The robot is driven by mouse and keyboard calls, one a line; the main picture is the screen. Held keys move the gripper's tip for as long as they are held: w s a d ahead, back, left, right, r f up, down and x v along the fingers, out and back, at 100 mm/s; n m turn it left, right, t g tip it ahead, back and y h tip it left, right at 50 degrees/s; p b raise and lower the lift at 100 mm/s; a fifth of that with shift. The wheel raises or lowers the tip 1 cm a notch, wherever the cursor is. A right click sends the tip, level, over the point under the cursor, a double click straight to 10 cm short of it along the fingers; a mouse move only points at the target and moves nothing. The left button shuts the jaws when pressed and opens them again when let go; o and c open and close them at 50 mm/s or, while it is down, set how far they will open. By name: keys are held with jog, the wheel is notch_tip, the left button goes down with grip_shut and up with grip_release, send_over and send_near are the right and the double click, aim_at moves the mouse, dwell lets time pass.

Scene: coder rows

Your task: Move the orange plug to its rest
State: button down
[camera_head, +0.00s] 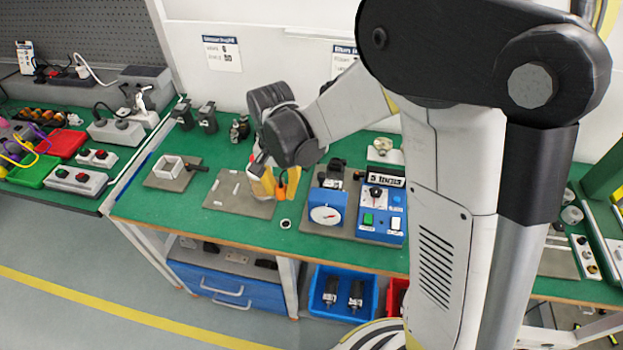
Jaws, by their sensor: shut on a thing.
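The orange plug (281,189) shows as a small orange piece low between the fingers of my gripper (275,184). My gripper is shut on it, just above the right part of a grey-brown plate (231,194) with small white marks. The dark wrist hides the top of the grip, and I cannot tell whether the plug touches the plate. I cannot tell which part is the plug's rest.
A blue gauge box (327,207) and a blue control box (381,214) stand close on the right. Green bench top (160,208) is clear at front left.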

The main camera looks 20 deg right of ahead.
jog(key=b, duration=0.6)
send_over(286, 225)
jog(key=shift+f, duration=4)
jog(key=shift+f+b, duration=1.1)
jog(key=shift+f, duration=0.15)
jog(key=shift+f+b, duration=0.55)
jog(key=shift+f, duration=0.05)
jog(key=shift+f+b, duration=0.5)
jog(key=shift+f, duration=0.1)
jog(key=c, duration=1.3)
grip_release()
